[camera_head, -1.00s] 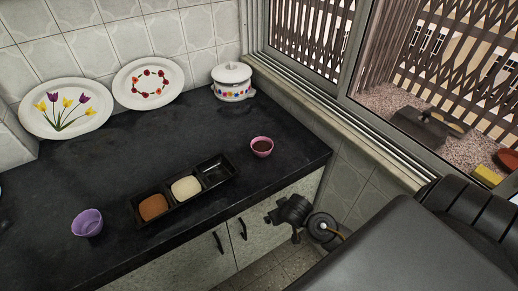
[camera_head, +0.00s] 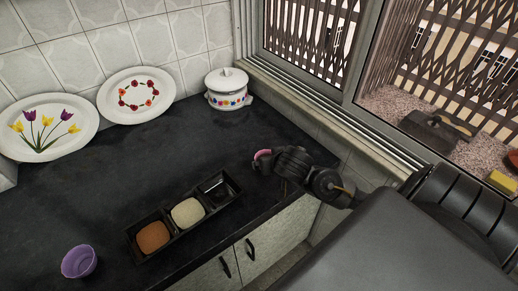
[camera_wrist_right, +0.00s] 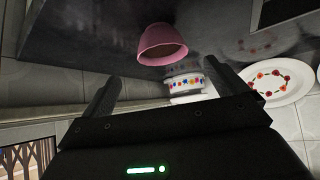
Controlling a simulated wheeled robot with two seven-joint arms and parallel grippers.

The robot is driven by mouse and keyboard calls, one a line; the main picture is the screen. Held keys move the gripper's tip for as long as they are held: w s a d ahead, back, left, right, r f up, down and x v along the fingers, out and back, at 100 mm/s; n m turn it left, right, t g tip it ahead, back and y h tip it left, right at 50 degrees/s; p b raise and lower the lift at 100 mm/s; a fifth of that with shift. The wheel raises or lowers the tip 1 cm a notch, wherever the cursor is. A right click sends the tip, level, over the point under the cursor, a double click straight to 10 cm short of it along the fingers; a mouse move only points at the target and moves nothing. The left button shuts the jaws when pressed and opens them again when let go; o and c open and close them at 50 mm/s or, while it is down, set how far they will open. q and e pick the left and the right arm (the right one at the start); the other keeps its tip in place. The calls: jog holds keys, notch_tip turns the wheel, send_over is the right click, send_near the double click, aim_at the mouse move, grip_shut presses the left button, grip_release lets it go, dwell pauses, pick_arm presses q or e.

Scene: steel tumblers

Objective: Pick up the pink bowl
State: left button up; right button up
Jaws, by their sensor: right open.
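The pink bowl (camera_head: 262,154) stands on the dark counter near its front right edge. In the head view it is partly hidden by my right gripper (camera_head: 266,163), which is right beside it. In the wrist view the pink bowl (camera_wrist_right: 162,44) appears just ahead of the fingertips of my open right gripper (camera_wrist_right: 163,74), roughly centred across the gap. The jaws look empty. My left gripper is not in view.
A black three-part tray (camera_head: 213,211) with brown and cream contents lies left of the bowl. A purple cup (camera_head: 79,262) stands front left. A white lidded pot (camera_head: 228,86) and two flowered plates (camera_head: 137,94) (camera_head: 46,127) are at the back. The window is at right.

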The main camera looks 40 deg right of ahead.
aim_at(264, 153)
jog(key=x, duration=0.5)
jog(key=shift+w+p, duration=0.2)
jog(key=shift+p, duration=0.2)
jog(key=shift+w+f, duration=0.1)
jog(key=shift+w, duration=0.05)
jog(key=shift+d+f, duration=0.1)
jog(key=shift+w+d+f, duration=0.1)
jog(key=shift+w+f, duration=0.1)
jog(key=shift+w, duration=0.1)
jog(key=p+x, duration=0.1)
jog(key=x, duration=0.3)
jog(key=shift+w, duration=0.15)
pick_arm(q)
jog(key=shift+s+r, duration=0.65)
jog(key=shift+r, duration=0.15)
pick_arm(e)
jog(key=shift+c, duration=0.2)
